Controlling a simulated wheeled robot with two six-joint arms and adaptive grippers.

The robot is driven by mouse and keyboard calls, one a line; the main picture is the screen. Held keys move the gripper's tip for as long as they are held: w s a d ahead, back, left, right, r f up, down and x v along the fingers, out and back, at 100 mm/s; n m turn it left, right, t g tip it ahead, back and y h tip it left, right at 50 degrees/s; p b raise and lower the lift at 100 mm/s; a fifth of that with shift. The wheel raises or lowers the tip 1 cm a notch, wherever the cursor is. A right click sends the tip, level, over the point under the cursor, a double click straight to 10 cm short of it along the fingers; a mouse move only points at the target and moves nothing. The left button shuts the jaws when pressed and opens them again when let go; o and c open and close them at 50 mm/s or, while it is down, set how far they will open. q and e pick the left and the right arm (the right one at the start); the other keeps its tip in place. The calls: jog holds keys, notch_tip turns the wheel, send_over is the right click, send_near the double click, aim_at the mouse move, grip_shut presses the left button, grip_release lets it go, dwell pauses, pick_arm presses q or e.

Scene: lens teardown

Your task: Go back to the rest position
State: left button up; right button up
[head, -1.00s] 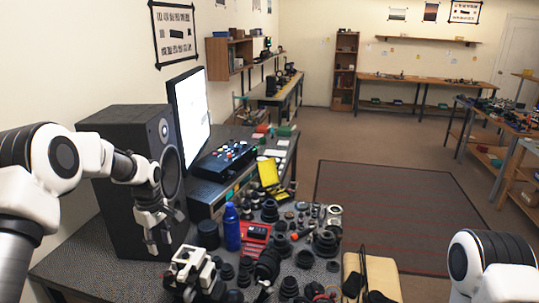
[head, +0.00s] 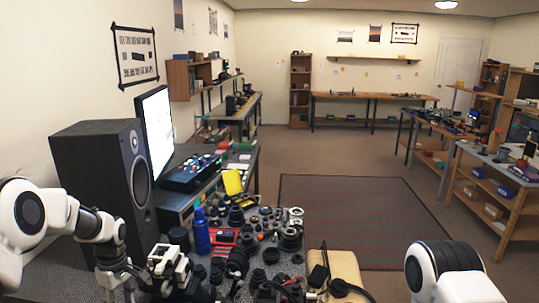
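My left arm comes in from the left, and its gripper (head: 121,279) hangs low in front of the black speaker, close to the bottom edge. Its fingers look spread, with nothing visible between them. My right arm (head: 450,271) shows only as a white and black joint at the lower right. A white and black mechanism (head: 168,264) stands at the lower left of the bench; I cannot tell whether it is my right gripper or its finger state.
A black speaker (head: 104,178), a lit monitor (head: 155,128) and a button console (head: 191,173) stand at the left. Open floor with a dark mat (head: 355,210) lies beyond.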

pick_arm(q)
jog(key=s+d+f+m+g+b, duration=0.1)
jog(key=s+d+f+g+b, duration=0.15)
jog(key=s+f, duration=0.55)
jog(key=s+d+f+m+g+b, duration=0.15)
jog(key=s+d+f, duration=0.35)
jog(key=f, duration=0.5)
jog(key=s+d+f+m+t+b, duration=0.2)
jog(key=s+f+m, duration=0.3)
jog(key=s, duration=0.6)
jog(key=s+d+f+m+t+b, duration=0.2)
jog(key=s+f+m, duration=0.3)
jog(key=s, duration=0.6)
jog(key=shift+s+d+m+t+b, duration=0.15)
jog(key=shift+d+m+t+b, duration=0.25)
jog(key=shift+m+t, duration=0.25)
